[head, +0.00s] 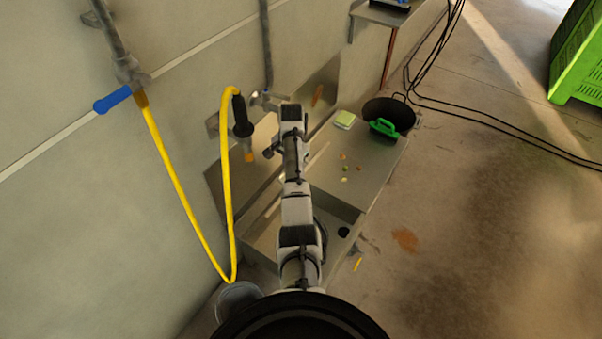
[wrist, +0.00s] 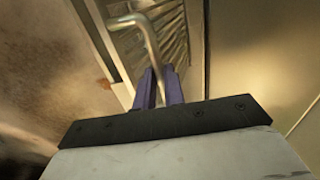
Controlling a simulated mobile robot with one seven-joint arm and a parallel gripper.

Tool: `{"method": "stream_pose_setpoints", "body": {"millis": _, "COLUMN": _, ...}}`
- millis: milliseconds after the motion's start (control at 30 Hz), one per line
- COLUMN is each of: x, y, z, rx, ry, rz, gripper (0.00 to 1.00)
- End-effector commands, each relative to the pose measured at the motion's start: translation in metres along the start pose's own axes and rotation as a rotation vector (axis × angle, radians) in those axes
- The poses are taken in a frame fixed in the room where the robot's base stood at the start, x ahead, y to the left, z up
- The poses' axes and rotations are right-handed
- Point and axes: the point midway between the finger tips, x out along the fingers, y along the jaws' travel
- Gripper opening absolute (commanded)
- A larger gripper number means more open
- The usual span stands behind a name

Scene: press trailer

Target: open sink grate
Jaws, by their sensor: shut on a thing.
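In the wrist view, my gripper (wrist: 161,82) has two purple fingers closed around a bent metal rod (wrist: 150,42). The rod looks like the handle of the sink grate (wrist: 176,38), a slatted metal panel just beyond it. The grate lies inside a pale metal frame; whether it is raised at all I cannot tell. In the head view, the steel sink (head: 378,172) stands along the wall, and my arm crosses over it. My fingers and the grate cannot be made out there, as the arm hides that part.
A yellow hose (head: 171,172) hangs along the wall left of my arm. A sponge (head: 344,119) and small food scraps (head: 345,168) lie on the sink's counter.

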Motion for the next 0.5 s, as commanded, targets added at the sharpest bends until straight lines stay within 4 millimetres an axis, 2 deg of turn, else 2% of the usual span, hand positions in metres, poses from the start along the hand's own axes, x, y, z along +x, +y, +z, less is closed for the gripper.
{"method": "stream_pose_setpoints", "body": {"millis": 33, "x": 0.0099, "y": -0.004, "z": 0.0075, "rx": -0.005, "ry": -0.019, "rz": 0.008, "gripper": 0.0}}
{"method": "stream_pose_setpoints", "body": {"millis": 200, "x": 0.0083, "y": -0.0115, "z": 0.0077, "rx": -0.004, "ry": -0.02, "rz": 0.01, "gripper": 0.0}}
{"method": "stream_pose_setpoints", "body": {"millis": 500, "x": 0.0077, "y": -0.0126, "z": 0.0078, "rx": -0.004, "ry": -0.022, "rz": 0.011, "gripper": 0.0}}
